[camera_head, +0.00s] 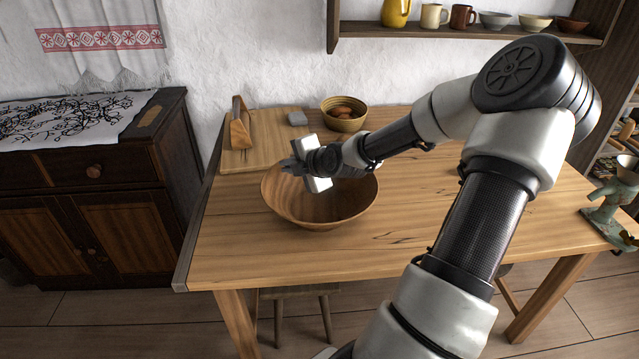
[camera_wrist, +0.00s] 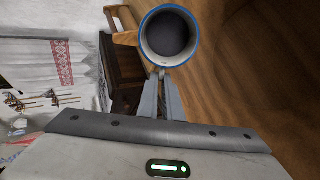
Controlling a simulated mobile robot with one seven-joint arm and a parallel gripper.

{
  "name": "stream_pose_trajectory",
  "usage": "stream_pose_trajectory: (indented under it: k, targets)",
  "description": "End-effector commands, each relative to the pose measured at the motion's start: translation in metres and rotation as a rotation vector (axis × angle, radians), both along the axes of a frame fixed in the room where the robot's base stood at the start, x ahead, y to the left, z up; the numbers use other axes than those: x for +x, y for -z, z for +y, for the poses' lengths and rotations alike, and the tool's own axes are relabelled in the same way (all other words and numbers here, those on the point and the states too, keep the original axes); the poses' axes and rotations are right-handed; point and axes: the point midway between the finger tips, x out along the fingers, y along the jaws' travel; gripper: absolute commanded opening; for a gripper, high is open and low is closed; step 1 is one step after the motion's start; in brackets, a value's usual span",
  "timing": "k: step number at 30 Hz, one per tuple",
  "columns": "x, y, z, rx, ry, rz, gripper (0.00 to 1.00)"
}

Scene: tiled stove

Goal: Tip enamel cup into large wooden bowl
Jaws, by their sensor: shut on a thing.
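The large wooden bowl (camera_head: 320,212) stands on the table toward its left side. My gripper (camera_head: 290,166) is over the bowl's left rear part, tilted sideways. In the wrist view the gripper's fingers (camera_wrist: 162,76) are closed together on the edge of the enamel cup (camera_wrist: 148,48). The cup is white with a blue rim, and its open mouth faces the wrist camera. Its inside looks dark grey; I cannot tell what is in it. In the head view I cannot make out the cup. Brown wood grain fills the right of the wrist view.
A shelf (camera_head: 460,36) hangs above. The table's right part (camera_head: 420,225) is mostly clear.

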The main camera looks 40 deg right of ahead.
Motion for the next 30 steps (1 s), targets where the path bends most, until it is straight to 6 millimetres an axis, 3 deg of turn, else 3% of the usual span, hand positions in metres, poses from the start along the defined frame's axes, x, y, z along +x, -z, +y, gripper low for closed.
stream_pose_trajectory:
  k: [30]
  targets:
    - [-0.0047,-0.0002,0.0007,-0.008,-0.002,-0.138,0.0]
